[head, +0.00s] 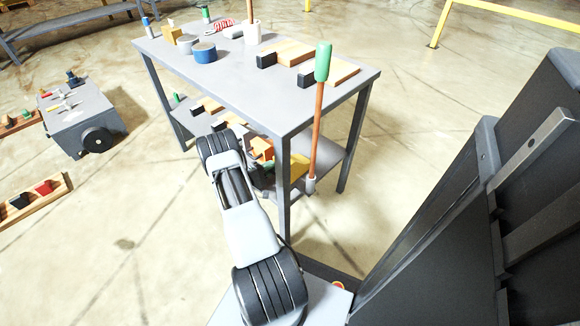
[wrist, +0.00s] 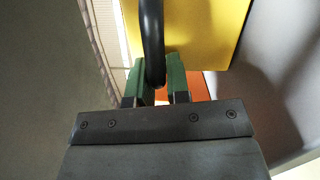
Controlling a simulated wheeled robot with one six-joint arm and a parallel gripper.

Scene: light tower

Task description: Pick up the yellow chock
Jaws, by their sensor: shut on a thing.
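The yellow chock (head: 298,168) is at the lower shelf of the grey table in the head view, partly hidden by a table leg. In the wrist view its yellow face (wrist: 205,30) fills the upper middle. A black curved handle (wrist: 152,35) stands in front of that face. My gripper (wrist: 162,75) has green finger pads, one on each side of the handle, and is shut on it. In the head view my arm reaches to the lower shelf and the fingers are mostly hidden. Whether the chock touches the shelf cannot be told.
The tabletop (head: 215,75) is above the lower shelf, with its front leg (head: 284,190) close to my arm. A green-handled tool (head: 319,110) leans upright at the table's side. An orange block (head: 262,148) is near my gripper. A grey cart (head: 75,118) stands left.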

